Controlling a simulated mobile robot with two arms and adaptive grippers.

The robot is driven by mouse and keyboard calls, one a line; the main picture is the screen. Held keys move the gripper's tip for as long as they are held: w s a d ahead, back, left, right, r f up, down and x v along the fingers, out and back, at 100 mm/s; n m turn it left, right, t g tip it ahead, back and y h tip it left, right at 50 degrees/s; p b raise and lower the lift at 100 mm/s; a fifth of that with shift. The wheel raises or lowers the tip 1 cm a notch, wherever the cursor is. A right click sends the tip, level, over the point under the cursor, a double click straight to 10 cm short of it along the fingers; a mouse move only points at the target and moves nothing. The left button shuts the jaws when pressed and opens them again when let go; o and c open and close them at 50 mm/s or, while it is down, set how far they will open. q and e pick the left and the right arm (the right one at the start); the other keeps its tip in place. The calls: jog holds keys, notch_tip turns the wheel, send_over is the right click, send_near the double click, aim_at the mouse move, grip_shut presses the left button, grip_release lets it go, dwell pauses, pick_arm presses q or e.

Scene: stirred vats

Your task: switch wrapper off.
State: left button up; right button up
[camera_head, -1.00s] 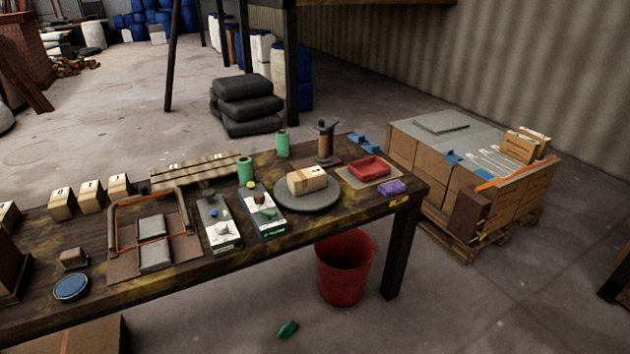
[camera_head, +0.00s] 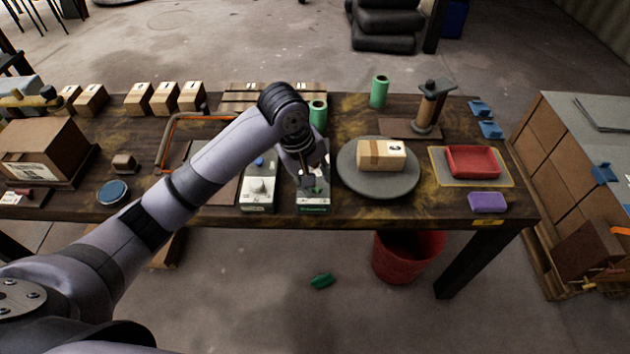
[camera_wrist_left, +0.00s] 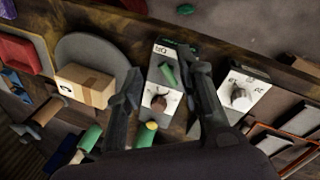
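A pale control box (camera_head: 313,204) with green print on its front lies near the table's front edge, left of the round grey turntable (camera_head: 398,186). In the left wrist view this box (camera_wrist_left: 156,78) shows a dark reddish knob (camera_wrist_left: 158,103), a green part (camera_wrist_left: 168,74) and a yellow button (camera_wrist_left: 151,126). A second box (camera_head: 257,196) beside it has a white knob (camera_wrist_left: 240,98). My left gripper (camera_head: 306,178) is open and empty above the first box, its fingers apart on either side of the knob in the wrist view. Contact cannot be told. My right gripper is not in view.
A taped carton (camera_head: 381,154) sits on the turntable. Green rolls (camera_head: 378,92), a post with a brown roll (camera_head: 429,108), a red tray (camera_head: 472,162) and a purple block (camera_head: 487,202) stand nearby. A red bin (camera_head: 408,257) is under the table.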

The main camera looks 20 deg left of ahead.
pick_arm(q)
jog(key=w+a+r+n+y, duration=0.1)
jog(key=w+a+r+n, duration=0.25)
jog(key=r, duration=0.25)
jog(key=x, duration=1.7)
jog(key=shift+s+d, duration=0.15)
jog(key=shift+c, duration=0.4)
grip_shut()
